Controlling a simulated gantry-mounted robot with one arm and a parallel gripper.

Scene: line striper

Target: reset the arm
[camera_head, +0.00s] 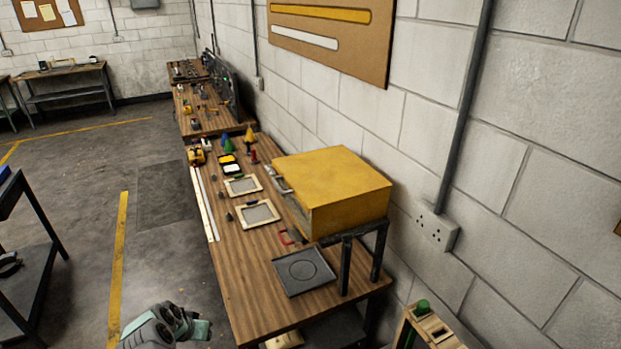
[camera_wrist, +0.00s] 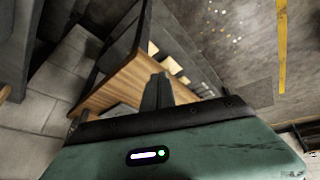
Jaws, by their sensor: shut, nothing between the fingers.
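My gripper (camera_wrist: 157,90) shows in the wrist view as a green body with a dark bar and its fingers together. It is shut, with nothing visible between the fingers. In the head view, a grey and teal part of my arm shows at the bottom edge, beside the near left end of the wooden workbench (camera_head: 240,290). It is over the floor side, apart from the objects on the bench. The fingertips cannot be made out in the head view.
A yellow box (camera_head: 335,185) sits on a black stand at the bench's right. A dark plate with a ring (camera_head: 303,270) lies at the near end. Two framed panels (camera_head: 258,214) lie farther back. A dark cart (camera_head: 35,240) stands left. Open floor (camera_head: 80,210) lies between cart and bench.

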